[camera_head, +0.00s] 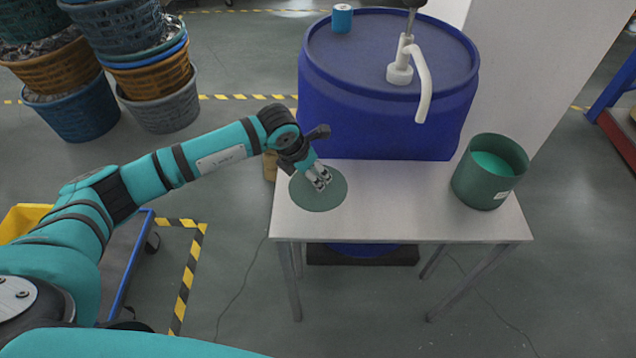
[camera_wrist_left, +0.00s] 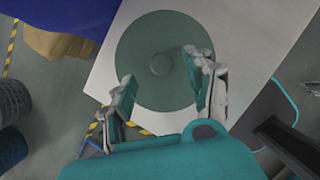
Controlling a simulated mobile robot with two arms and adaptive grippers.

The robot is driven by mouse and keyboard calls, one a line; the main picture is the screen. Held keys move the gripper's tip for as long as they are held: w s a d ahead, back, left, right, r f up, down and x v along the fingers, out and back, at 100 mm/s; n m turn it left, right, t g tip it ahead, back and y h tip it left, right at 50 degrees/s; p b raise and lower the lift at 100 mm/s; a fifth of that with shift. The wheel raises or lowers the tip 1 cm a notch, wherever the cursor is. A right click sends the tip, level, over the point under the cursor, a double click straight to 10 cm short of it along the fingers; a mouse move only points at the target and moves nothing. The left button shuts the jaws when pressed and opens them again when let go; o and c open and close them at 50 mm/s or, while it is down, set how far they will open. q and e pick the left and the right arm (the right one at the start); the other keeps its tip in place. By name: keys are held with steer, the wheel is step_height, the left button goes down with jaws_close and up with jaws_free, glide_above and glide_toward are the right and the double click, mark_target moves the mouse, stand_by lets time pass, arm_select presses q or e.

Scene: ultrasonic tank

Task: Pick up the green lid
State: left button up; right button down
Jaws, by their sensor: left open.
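The green lid (camera_head: 318,200) is a flat round disc lying on the left end of the white table. In the left wrist view the lid (camera_wrist_left: 150,85) shows a small round knob (camera_wrist_left: 160,64) at its middle. My left gripper (camera_head: 321,183) is open and empty over the lid. In the left wrist view its two fingers (camera_wrist_left: 163,95) stand apart over the near part of the lid, with the knob beyond the tips. I cannot tell how high the fingers are above it. My right gripper is not in view.
A dark green open bucket (camera_head: 480,190) with light green contents stands at the table's (camera_head: 400,215) right. A large blue drum (camera_head: 370,110) with a white spout (camera_head: 424,90) stands behind. Stacked baskets (camera_head: 155,65) are at upper left. The table's middle is clear.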

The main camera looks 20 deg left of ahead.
arm_select(q)
steer(key=x, duration=0.3)
steer(key=shift+w+d+f, duration=0.1)
steer(key=shift+d+f, duration=0.05)
steer(key=shift+f, duration=0.05)
jaws_close()
